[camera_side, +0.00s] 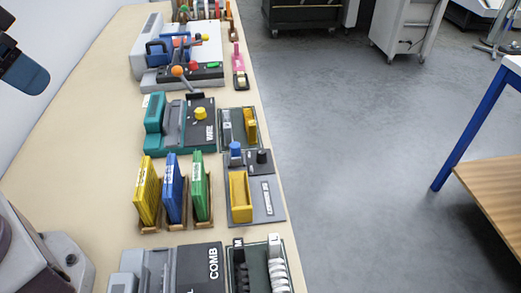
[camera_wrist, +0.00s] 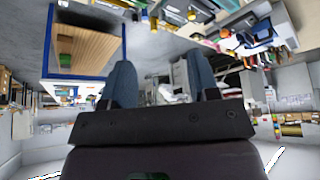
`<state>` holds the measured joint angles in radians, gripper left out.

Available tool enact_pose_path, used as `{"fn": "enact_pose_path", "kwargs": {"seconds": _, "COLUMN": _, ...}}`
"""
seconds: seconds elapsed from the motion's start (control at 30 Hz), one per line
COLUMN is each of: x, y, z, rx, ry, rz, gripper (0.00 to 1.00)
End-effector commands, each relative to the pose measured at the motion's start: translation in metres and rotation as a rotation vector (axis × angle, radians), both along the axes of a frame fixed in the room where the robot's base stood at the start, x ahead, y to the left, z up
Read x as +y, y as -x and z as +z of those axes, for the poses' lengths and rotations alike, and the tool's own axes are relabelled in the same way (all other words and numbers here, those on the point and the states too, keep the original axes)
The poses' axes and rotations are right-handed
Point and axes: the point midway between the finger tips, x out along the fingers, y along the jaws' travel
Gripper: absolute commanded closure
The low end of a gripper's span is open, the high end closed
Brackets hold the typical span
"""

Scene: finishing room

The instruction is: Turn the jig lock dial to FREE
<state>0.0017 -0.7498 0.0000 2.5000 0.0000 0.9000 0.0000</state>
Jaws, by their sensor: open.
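In the side view, a grey jig plate (camera_side: 273,214) lies at the bench's right edge. It carries a blue knob (camera_side: 236,149), a black knob (camera_side: 263,157), a yellow block (camera_side: 240,197) and a small white label strip (camera_side: 267,198). I cannot tell which knob is the lock dial; the lettering and dial setting are too small to read. My gripper shows partly in the side view as a dark blue finger (camera_side: 25,75) at the upper left, well away from the jig. In the wrist view my gripper (camera_wrist: 162,64) is open and empty, its two blue fingers apart.
Yellow, blue and green upright books (camera_side: 172,190) stand left of the jig. A teal-and-grey machine (camera_side: 155,128) and a small tray (camera_side: 225,129) lie behind it. A COMB machine (camera_side: 190,265) and a ring tray (camera_side: 266,248) are in front. Bare bench (camera_side: 105,120) lies left.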

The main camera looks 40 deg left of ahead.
Motion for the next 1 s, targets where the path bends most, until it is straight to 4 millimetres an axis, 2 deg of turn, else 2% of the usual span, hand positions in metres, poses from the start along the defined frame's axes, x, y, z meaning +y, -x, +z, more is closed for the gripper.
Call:
{"fn": "enact_pose_path", "kwargs": {"seconds": 0.17, "x": -0.005, "y": -0.007, "z": -0.019, "rx": 0.101, "ry": -0.001, "rz": -0.023, "gripper": 0.45}}
{"fn": "enact_pose_path", "kwargs": {"seconds": 0.27, "x": -0.010, "y": -0.027, "z": -0.027, "rx": 0.179, "ry": -0.004, "rz": -0.046, "gripper": 0.45}}
{"fn": "enact_pose_path", "kwargs": {"seconds": 0.47, "x": -0.027, "y": -0.088, "z": -0.041, "rx": 0.309, "ry": -0.010, "rz": -0.082, "gripper": 0.45}}
{"fn": "enact_pose_path", "kwargs": {"seconds": 0.67, "x": -0.049, "y": -0.156, "z": -0.070, "rx": 0.411, "ry": -0.018, "rz": -0.100, "gripper": 0.45}}
{"fn": "enact_pose_path", "kwargs": {"seconds": 0.87, "x": -0.076, "y": -0.221, "z": -0.121, "rx": 0.495, "ry": -0.026, "rz": -0.101, "gripper": 0.45}}
{"fn": "enact_pose_path", "kwargs": {"seconds": 1.0, "x": -0.096, "y": -0.261, "z": -0.167, "rx": 0.540, "ry": -0.032, "rz": -0.094, "gripper": 0.45}}
